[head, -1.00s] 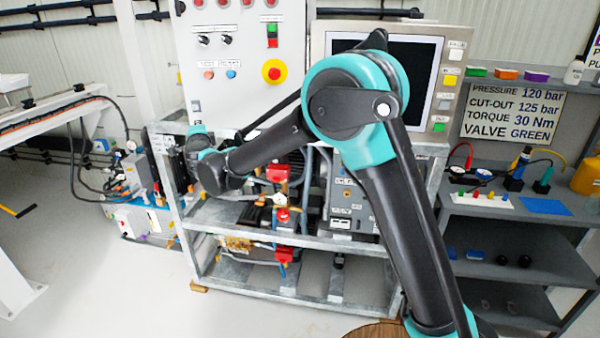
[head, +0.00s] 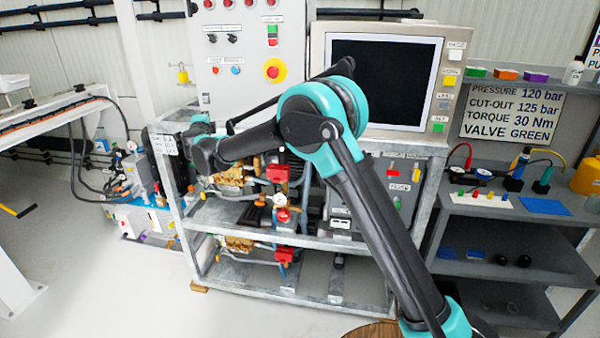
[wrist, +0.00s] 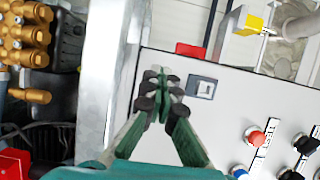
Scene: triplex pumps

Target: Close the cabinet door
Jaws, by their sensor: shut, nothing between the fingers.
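The cabinet door (head: 250,50) is the pale grey panel at top centre of the head view. It carries knobs, buttons and a red-on-yellow stop button (head: 274,70). In the wrist view the door's lower part (wrist: 170,150) fills the centre and right, with a small square latch (wrist: 203,87) near its edge. My gripper (wrist: 165,90) has its fingertips together, empty, in front of the door beside this latch. I cannot tell whether they touch the door, or whether it stands slightly ajar.
A metal frame (head: 300,298) with pumps stands under the door; its upright (wrist: 108,80) is left of my fingers. A large monitor (head: 385,80) stands right of the door. A yellow padlock (head: 183,77) hangs at its left. Shelves (head: 505,208) stand on the right.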

